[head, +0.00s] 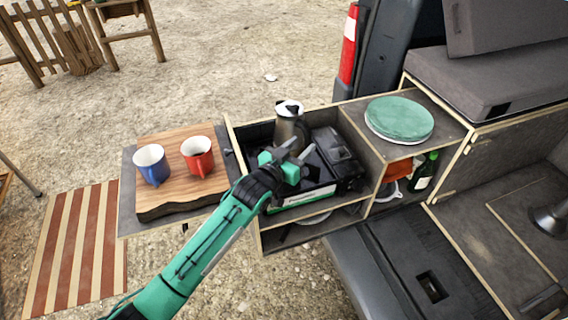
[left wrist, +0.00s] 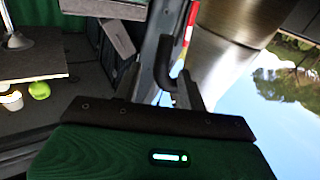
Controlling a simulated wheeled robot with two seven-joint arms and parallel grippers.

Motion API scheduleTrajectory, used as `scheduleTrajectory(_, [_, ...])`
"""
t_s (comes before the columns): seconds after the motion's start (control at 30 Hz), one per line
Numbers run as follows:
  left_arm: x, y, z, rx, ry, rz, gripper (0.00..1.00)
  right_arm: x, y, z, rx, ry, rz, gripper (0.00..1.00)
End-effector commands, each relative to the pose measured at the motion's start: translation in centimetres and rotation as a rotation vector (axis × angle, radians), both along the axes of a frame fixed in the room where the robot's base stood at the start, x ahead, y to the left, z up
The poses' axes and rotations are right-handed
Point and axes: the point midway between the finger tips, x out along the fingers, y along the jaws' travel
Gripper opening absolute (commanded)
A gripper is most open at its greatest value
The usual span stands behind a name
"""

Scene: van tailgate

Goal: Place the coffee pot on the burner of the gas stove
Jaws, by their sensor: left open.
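The coffee pot (head: 290,124), metal with a pale top and a dark handle, stands upright at the back left of the kitchen box. The black gas stove (head: 343,150) is in the same compartment; its burner and the pot's base are hidden, so I cannot tell what the pot rests on. My left gripper (head: 297,148) is open just in front of the pot. In the left wrist view the pot's metal body (left wrist: 232,45) fills the upper right, and its black handle (left wrist: 165,65) appears between the open fingers (left wrist: 170,85). My right gripper is not in view.
A wooden board (head: 175,203) with a blue mug (head: 151,166) and a red mug (head: 197,156) lies to the left. Green plates (head: 399,118) sit on the box top at right. A green bottle (head: 423,174) stands in the right compartment.

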Motion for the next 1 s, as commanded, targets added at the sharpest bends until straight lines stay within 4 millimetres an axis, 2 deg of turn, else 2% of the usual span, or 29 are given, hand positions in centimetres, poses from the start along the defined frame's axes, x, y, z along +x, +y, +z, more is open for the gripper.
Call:
scheduleTrajectory(0.2, [-3.2, 2.7, -0.2, -0.001, -0.001, 0.000, 0.42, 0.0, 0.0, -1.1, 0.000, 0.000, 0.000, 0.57])
scheduleTrajectory(0.43, [-5.3, 4.5, -0.1, 0.000, 0.000, 0.000, 0.42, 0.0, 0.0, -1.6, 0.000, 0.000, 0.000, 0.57])
scheduleTrajectory(1.0, [-5.8, 4.9, 0.0, -0.001, -0.001, -0.001, 0.42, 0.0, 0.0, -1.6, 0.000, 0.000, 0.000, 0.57])
